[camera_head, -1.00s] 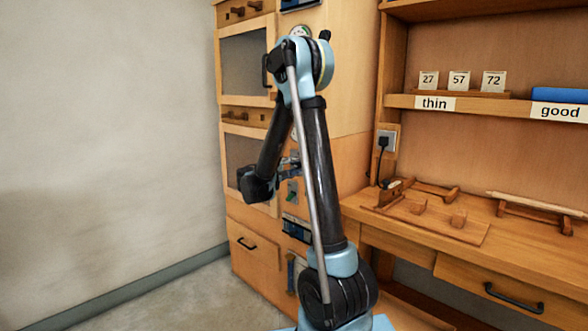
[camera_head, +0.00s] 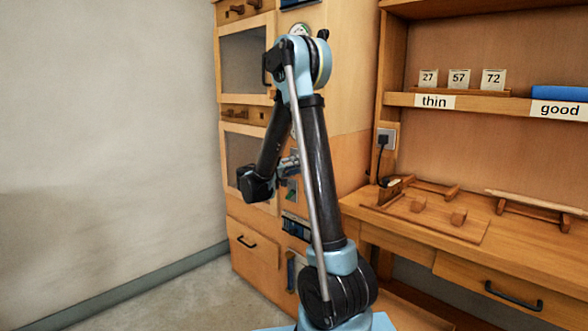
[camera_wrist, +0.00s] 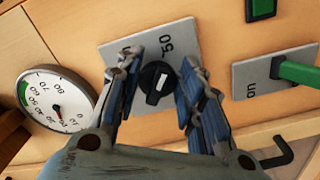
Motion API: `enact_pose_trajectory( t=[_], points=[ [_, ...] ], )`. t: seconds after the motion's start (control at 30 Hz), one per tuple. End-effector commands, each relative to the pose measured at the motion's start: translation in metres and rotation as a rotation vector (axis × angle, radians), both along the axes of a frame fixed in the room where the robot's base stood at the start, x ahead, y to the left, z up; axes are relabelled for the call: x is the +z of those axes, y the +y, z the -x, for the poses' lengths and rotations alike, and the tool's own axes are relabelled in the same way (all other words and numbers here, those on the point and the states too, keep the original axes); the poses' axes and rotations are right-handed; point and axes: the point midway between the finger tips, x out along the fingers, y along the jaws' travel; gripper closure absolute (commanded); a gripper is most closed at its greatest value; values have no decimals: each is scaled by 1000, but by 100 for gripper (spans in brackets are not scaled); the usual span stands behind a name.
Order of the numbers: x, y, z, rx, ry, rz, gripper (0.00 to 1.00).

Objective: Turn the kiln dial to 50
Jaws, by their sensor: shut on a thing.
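The kiln dial (camera_wrist: 157,84) is a round black knob with a white mark on a grey plate (camera_wrist: 179,48) in the wrist view. The white mark points up and slightly right, towards the printed 50. Another label at the plate's left is partly covered by a finger. My gripper (camera_wrist: 159,72) has one blue-grey finger on each side of the knob and is shut on it. In the head view my gripper (camera_head: 288,166) is at the kiln cabinet front (camera_head: 262,252); my arm hides the dial there.
A round white gauge (camera_wrist: 55,100) with a red needle is left of the dial. A green lever (camera_wrist: 298,74) on a plate marked "on" is to the right, with a black hook-like handle (camera_wrist: 278,153) below. A wooden workbench (camera_head: 470,255) stands right of my arm.

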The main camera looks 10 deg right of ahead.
Motion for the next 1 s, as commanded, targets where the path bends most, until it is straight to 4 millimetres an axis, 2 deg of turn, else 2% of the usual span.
enact_pose_trajectory(
  t=[0.27,0.3,0.37,0.77,1.0],
  points=[
    [-1,2,-2,6,2,-3,89],
    [-1,2,-2,6,2,-3,60],
    [-1,2,-2,6,2,-3,49],
    [0,4,1,4,1,0,49],
    [0,27,17,6,1,0,49]
  ],
)
